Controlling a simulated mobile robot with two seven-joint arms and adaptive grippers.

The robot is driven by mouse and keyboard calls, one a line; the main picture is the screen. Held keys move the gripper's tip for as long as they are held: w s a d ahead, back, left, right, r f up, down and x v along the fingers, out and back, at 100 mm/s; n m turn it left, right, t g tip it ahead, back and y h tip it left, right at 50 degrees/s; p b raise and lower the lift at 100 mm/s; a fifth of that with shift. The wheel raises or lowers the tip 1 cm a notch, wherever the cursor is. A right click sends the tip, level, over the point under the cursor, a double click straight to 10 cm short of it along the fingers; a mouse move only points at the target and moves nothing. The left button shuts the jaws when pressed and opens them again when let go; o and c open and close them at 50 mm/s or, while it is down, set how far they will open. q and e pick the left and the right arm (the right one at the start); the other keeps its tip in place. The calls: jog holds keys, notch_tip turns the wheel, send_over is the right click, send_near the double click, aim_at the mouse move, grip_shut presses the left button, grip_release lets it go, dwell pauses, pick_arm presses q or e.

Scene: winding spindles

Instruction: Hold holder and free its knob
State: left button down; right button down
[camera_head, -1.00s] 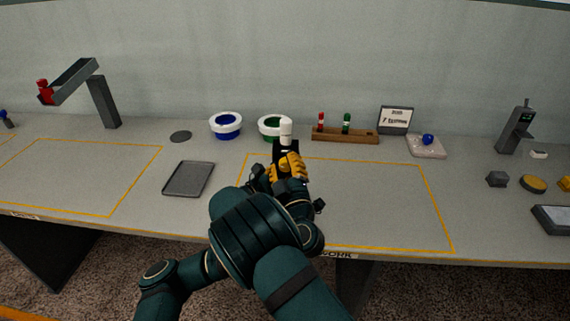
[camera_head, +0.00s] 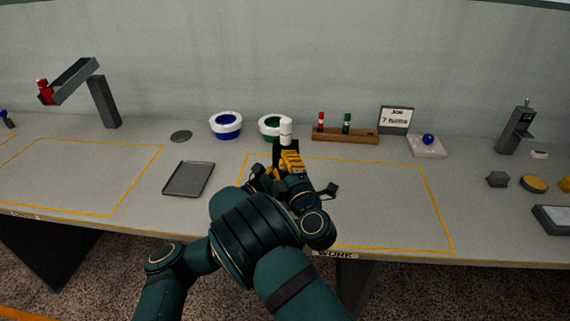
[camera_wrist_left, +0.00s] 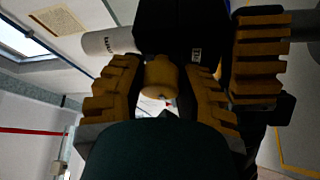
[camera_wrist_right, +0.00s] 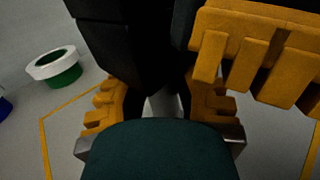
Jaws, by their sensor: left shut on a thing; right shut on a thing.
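A black holder (camera_head: 279,148) with a white cylinder (camera_head: 286,131) on top stands upright over the work area in the head view. In the left wrist view its black body (camera_wrist_left: 180,28) bears a small label, and a tan knob (camera_wrist_left: 160,76) sticks out between my left fingers. My left gripper (camera_head: 291,162) is shut on the knob. My right gripper (camera_wrist_right: 163,103) is shut on the black holder body (camera_wrist_right: 125,45), beside the left fingers. The right gripper is mostly hidden in the head view. The wrist views are dark, so exact contact is hard to see.
A grey tray (camera_head: 188,179) lies to the left. A blue-and-white bowl (camera_head: 225,126) and a green-and-white bowl (camera_head: 270,127) stand behind. A wooden rack (camera_head: 345,136) with red and green pieces is at the back. The right part of the outlined work area is clear.

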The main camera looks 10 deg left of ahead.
dwell(0.5)
pick_arm(q)
jog(key=c, duration=0.6)
grip_release()
jog(key=m+t, duration=0.1)
jog(key=m, duration=0.2)
jog(key=m+t+h, duration=0.1)
jog(key=m, duration=0.2)
jog(key=shift+m+t, duration=0.3)
jog(key=v, duration=1.2)
jog(key=s+d+f+m+g+h, duration=0.3)
jog(key=d+m+h, duration=0.4)
jog(key=h, duration=0.3)
jog(key=s+d+f+m+g+h, duration=0.3)
jog(key=d+f+m+h, duration=0.3)
jog(key=d+h, duration=0.3)
jog(key=shift+s+d+f+m+h, duration=0.2)
jog(key=shift+s+d+m+h, duration=0.05)
jog(key=shift+s+m+h, duration=0.55)
